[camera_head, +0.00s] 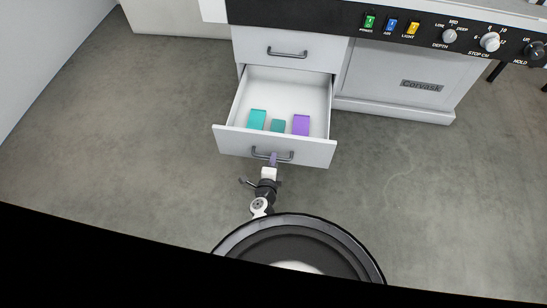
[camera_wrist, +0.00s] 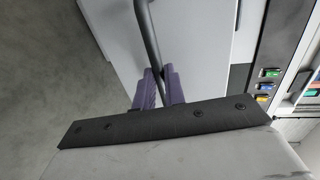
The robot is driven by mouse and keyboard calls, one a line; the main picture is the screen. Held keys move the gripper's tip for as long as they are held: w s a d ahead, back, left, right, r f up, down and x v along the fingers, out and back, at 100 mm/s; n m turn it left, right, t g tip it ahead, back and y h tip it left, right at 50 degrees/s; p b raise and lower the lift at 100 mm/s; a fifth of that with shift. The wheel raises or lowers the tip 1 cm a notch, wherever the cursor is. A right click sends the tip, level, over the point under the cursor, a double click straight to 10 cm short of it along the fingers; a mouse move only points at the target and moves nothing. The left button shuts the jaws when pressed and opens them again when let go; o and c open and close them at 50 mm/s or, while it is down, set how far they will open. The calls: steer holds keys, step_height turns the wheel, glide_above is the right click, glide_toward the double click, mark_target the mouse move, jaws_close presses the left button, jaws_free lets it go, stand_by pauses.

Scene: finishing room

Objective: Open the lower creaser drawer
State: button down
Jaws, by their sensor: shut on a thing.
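The lower creaser drawer (camera_head: 276,145) is pulled out from the white cabinet, and its inside shows in the head view. Two teal items and one purple item lie in it. Its dark bar handle (camera_head: 259,154) is on the front panel. My gripper (camera_head: 272,160) is at the handle's middle. In the wrist view the purple fingers (camera_wrist: 159,88) are shut around the handle bar (camera_wrist: 148,38). The exact contact between fingers and bar is partly hidden.
The upper drawer (camera_head: 312,48) is shut above. The creaser's control panel (camera_head: 430,32) with coloured switches and knobs runs along the top right. Grey floor (camera_head: 420,190) is clear to both sides of the drawer. A wall (camera_head: 45,60) stands at the far left.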

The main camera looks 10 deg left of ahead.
steer(key=shift+s, duration=0.5)
steer(key=c, duration=1.5)
jaws_free()
